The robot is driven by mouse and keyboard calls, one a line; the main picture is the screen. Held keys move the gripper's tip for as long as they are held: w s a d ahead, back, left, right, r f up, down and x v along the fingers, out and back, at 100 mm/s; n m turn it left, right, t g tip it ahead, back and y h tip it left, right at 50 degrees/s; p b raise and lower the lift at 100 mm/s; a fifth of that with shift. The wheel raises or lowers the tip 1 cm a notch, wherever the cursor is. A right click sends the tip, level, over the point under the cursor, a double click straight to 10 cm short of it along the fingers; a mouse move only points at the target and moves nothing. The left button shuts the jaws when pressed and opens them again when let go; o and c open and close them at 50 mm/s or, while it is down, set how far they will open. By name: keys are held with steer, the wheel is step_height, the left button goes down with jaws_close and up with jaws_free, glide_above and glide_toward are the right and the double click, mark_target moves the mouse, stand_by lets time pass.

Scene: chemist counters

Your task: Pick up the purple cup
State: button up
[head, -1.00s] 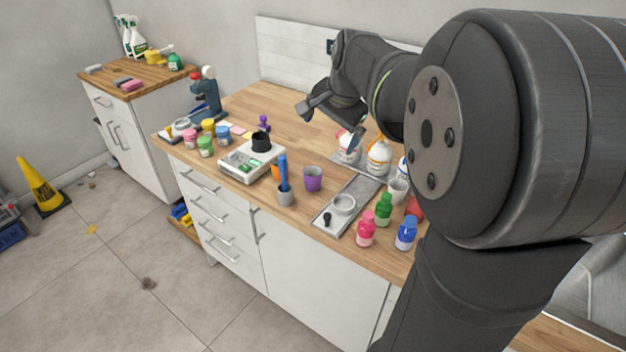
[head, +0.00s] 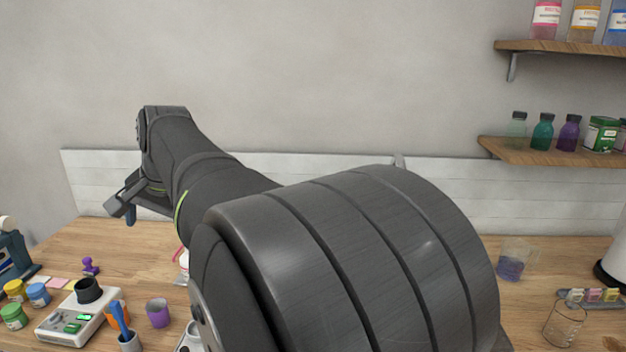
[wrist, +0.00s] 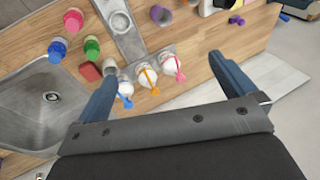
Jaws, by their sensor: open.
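The purple cup (head: 158,313) stands upright on the wooden counter at the lower left of the head view. It also shows at the top edge of the wrist view (wrist: 161,15). My gripper (head: 126,206) is above and behind the cup in the head view, apart from it. In the wrist view, its two blue fingers are spread wide with nothing between them (wrist: 161,70). The cup lies beyond the fingertips there, past a row of white bottles.
White bottles with coloured spouts (wrist: 146,75) stand near the fingers. A grey tray (wrist: 122,28), pink bottle (wrist: 73,19) and sink (wrist: 40,100) lie left. In the head view, a scale (head: 75,318) and a pot with a blue tool (head: 129,341) stand left of the cup.

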stand_by(0.4)
steer(key=c, duration=0.6)
steer(key=n+g+h, duration=0.1)
steer(key=n+h, duration=0.2)
steer(key=n, duration=0.2)
glide_above(158, 310)
steer(key=s+d, duration=0.2)
steer(key=s, duration=0.1)
steer(key=f, duration=2.4)
steer(key=shift+w+a+f, duration=0.1)
steer(key=shift+w+a, duration=0.15)
steer(key=shift+w+a+f, duration=0.1)
steer(key=shift+w+f, duration=0.1)
steer(key=shift+f, duration=0.8)
steer(key=shift+w+f, duration=0.15)
steer(key=shift+f, duration=0.85)
steer(key=shift+w+a+f, duration=0.1)
steer(key=shift+w+f, duration=0.1)
steer(key=shift+f, duration=0.8)
